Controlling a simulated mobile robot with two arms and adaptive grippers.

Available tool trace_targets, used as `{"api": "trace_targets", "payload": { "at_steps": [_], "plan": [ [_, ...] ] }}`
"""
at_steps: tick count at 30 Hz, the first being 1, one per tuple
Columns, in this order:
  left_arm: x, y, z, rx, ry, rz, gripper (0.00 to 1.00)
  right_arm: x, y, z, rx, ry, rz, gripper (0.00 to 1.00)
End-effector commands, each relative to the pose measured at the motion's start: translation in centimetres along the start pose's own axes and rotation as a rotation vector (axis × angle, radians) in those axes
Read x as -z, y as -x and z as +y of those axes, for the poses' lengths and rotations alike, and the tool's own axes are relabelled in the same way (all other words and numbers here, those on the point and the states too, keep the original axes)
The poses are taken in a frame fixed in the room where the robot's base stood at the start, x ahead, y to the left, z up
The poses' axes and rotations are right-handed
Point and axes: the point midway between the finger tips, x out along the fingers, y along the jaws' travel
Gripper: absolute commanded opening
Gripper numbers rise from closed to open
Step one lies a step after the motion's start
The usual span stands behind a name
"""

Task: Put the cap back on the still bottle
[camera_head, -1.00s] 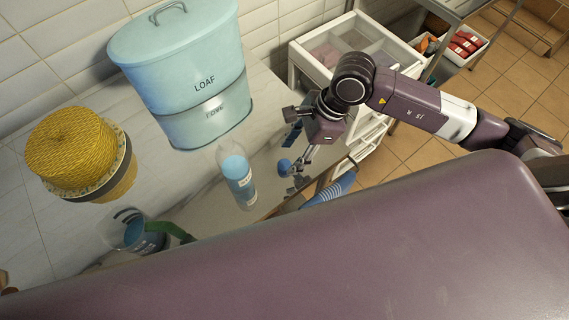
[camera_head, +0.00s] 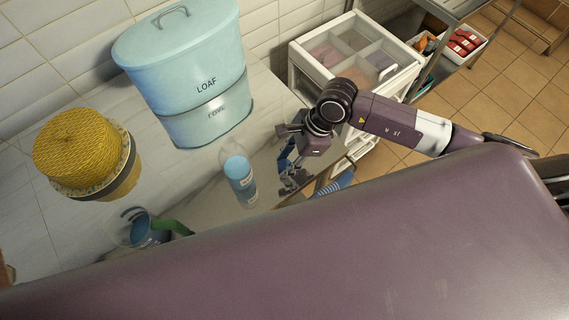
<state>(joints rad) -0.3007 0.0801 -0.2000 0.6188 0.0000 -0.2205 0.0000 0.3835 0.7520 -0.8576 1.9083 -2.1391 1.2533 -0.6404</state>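The still bottle (camera_head: 241,180) is clear with a pale blue band and label. It stands on the counter in front of the bread bin, and no cap shows on its top. My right gripper (camera_head: 289,178) points down at the counter just right of the bottle, apart from it. Its fingers are small and dark, with blue patches among them. I cannot tell whether they are open or shut. The small blue cap is not clearly visible; the gripper seems to cover its place. My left gripper is not in view.
A pale blue bread bin (camera_head: 185,70) stands behind the bottle. A yellow woven-topped tin (camera_head: 80,150) and a clear jug (camera_head: 143,228) with something blue and green stand at left. A white drawer unit (camera_head: 350,55) is beyond the counter's right end.

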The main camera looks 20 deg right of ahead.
Motion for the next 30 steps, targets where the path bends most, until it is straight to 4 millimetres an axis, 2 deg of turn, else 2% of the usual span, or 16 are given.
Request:
{"api": "trace_targets", "payload": {
  "at_steps": [3, 13, 19, 23, 30],
  "plan": [
    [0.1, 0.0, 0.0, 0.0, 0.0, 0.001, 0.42, 0.0, 0.0, 0.0, 0.0, 0.0, 0.0, 0.17],
    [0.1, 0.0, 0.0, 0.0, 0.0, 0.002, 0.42, 0.0, 0.1, 0.0, 0.001, 0.0, 0.0, 0.17],
    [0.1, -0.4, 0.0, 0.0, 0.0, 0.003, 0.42, -0.5, 1.1, -0.1, 0.002, 0.001, -0.002, 0.17],
    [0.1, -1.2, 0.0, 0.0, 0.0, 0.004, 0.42, -1.3, 3.1, -0.2, 0.005, 0.005, -0.001, 0.17],
    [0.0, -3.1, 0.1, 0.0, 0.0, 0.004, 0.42, -4.1, 9.7, -0.3, 0.01, 0.007, -0.002, 0.17]
  ]
}}
